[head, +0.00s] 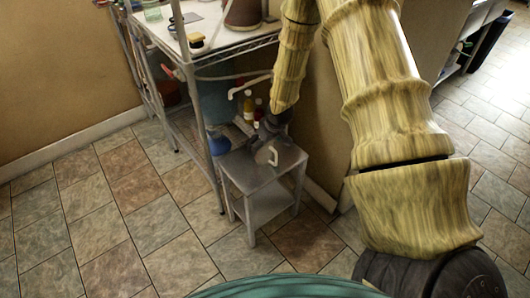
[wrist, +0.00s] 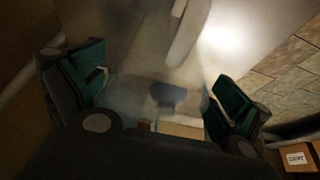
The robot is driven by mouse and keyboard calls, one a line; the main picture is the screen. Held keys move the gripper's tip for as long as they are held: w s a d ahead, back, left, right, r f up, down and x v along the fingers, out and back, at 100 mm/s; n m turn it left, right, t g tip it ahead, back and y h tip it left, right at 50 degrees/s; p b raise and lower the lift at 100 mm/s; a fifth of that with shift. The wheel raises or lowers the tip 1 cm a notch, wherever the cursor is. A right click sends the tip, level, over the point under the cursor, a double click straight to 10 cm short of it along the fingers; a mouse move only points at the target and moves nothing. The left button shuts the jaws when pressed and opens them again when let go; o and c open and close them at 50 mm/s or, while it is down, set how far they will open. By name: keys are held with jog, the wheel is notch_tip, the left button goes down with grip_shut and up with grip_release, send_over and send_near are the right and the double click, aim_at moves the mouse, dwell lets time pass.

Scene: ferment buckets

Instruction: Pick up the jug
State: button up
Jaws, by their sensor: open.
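The jug (head: 265,156) appears to be the greyish vessel with a pale handle on the small grey table in the head view. My gripper (head: 272,128) comes down from above, right over it, and hides part of it. In the wrist view my gripper (wrist: 155,95) is open, with green-padded fingers at left and right. A hazy, see-through body, apparently the jug (wrist: 150,60), lies between and beyond the fingers, with a pale curved handle at the top. Whether the fingers touch it cannot be told.
The small grey table (head: 245,182) stands beside a wire-shelved rack (head: 215,62) and close to the wall at right. Bottles (head: 248,103) and a blue object (head: 218,144) are close behind and left of it. Tiled floor (head: 110,220) is clear at left.

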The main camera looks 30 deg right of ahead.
jog(key=shift+x, duration=0.85)
jog(key=shift+c, duration=0.4)
jog(key=c, duration=1.1)
jog(key=shift+r, duration=0.1)
jog(key=shift+w+r, duration=0.1)
jog(key=shift+r, duration=0.55)
jog(key=s+r, duration=0.1)
jog(key=s, duration=0.7)
jog(key=s+r, duration=0.2)
jog(key=s, duration=0.6)
jog(key=shift+d+r, duration=0.3)
jog(key=shift+d, duration=0.05)
